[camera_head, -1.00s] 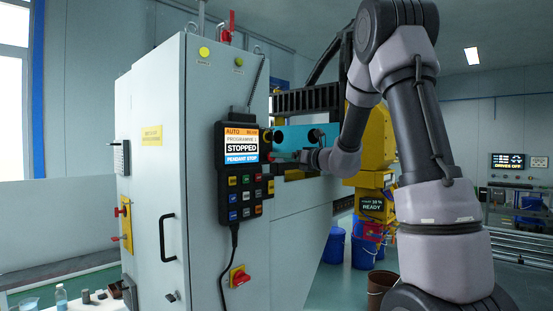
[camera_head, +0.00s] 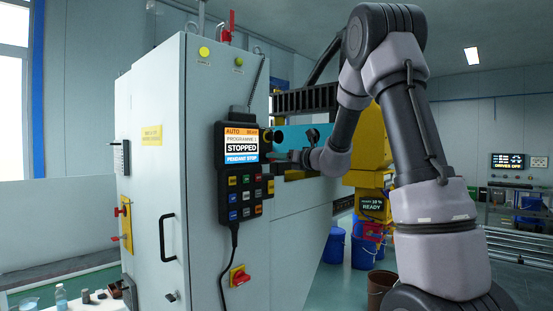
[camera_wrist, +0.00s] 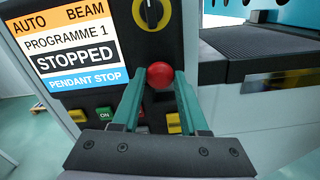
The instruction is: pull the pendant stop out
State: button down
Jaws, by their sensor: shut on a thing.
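The pendant (camera_head: 242,172) hangs on the side of the grey cabinet. Its screen (camera_head: 242,144) reads AUTO, PROGRAMME 1, STOPPED and PENDANT STOP; the same text shows in the wrist view (camera_wrist: 73,48). In the head view my gripper (camera_head: 282,156) is at the pendant's right edge, and the red button is hard to make out there.
The black selector knob (camera_wrist: 151,12) is just above the red button. Several small coloured keys (camera_wrist: 104,114) lie below and beside my fingers. A dark ledge (camera_wrist: 270,62) juts out at the right. A red rotary switch (camera_head: 239,276) is low on the cabinet.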

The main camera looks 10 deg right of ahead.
jog(key=shift+s+d, duration=0.35)
jog(key=shift+s, duration=0.2)
jog(key=shift+f, duration=0.1)
jog(key=shift+c, duration=2.1)
grip_release()
jog(key=shift+s+d, duration=0.1)
jog(key=v, duration=1)
jog(key=shift+s+d, duration=0.2)
jog(key=shift+s, duration=0.1)
